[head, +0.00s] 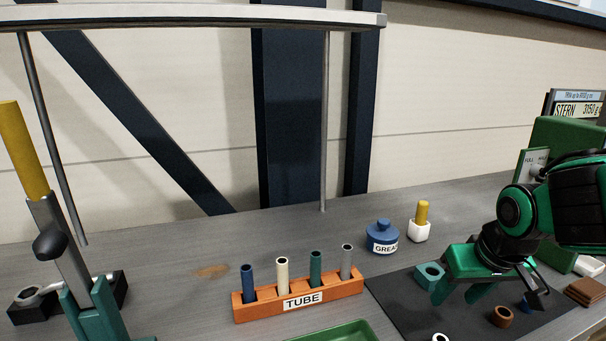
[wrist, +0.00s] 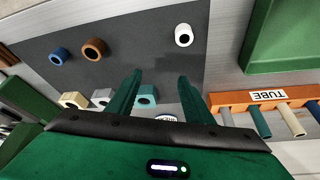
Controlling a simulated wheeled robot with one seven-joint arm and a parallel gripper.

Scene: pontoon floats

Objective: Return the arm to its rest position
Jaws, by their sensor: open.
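My gripper (head: 454,300) is at the right of the bench, over the dark mat (head: 395,300), with its fingers pointing down. In the wrist view my gripper (wrist: 160,76) has its two green fingers spread apart, with nothing between them. Small hollow pieces lie on the mat: a teal one (head: 430,272) beside the left finger, a brown one (head: 502,316) and a blue one (head: 527,304), partly hidden by my arm. A white ring (wrist: 183,35) and the teal piece (wrist: 146,96) also show in the wrist view.
An orange rack (head: 335,291) labelled TUBE holds several upright tubes. A blue GREASE pot (head: 382,238) and a yellow-handled item in a white holder (head: 419,231) stand behind the mat. A green tray (head: 345,333) is at the front. A lever with a yellow grip (head: 24,150) stands left.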

